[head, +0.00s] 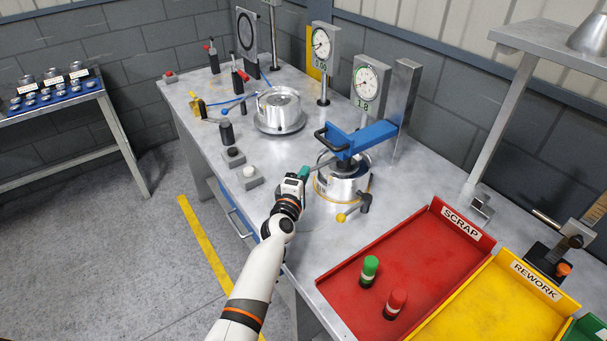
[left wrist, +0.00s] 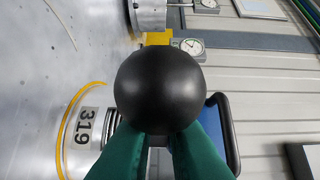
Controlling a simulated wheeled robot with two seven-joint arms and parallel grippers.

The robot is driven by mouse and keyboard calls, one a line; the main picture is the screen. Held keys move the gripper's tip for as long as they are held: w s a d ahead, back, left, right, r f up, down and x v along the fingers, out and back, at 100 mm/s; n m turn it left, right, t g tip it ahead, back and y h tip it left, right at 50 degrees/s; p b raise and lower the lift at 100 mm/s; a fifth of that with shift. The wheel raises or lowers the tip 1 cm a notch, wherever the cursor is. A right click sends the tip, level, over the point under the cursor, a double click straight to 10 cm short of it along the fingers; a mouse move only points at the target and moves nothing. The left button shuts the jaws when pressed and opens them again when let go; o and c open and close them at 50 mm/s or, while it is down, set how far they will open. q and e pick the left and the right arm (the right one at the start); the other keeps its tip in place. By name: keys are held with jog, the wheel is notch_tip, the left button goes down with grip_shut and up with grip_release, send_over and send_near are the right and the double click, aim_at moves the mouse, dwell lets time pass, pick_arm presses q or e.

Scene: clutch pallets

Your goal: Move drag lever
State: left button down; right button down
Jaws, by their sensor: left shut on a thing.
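The drag lever (head: 322,163) is a thin grey rod that reaches left from the clutch fixture under the blue arm. My left gripper (head: 304,173) is at the lever's outer end, to the left of the fixture. In the left wrist view its green fingertips (left wrist: 158,142) are closed just under a large black ball knob (left wrist: 158,85), which hides much of the lever. The silver round clutch fixture (head: 342,183) stands on the bench with a yellow ring at its base. My right gripper does not show.
The blue arm (head: 368,138) with a black handle hangs over the fixture. A yellow-tipped small lever (head: 350,213) is in front. The red scrap tray (head: 345,268) and yellow rework tray (head: 495,270) lie at right.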

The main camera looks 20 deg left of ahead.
pick_arm(q)
jog(key=shift+s+d+f, duration=0.15)
jog(key=shift+s+f, duration=0.05)
jog(key=shift+f, duration=0.2)
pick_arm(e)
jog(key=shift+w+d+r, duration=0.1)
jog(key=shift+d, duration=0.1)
pick_arm(q)
jog(key=c, duration=1.6)
grip_release()
jog(key=shift+c, duration=0.2)
jog(key=shift+o, duration=0.7)
jog(key=shift+s+r, duration=0.1)
jog(key=shift+r, duration=0.2)
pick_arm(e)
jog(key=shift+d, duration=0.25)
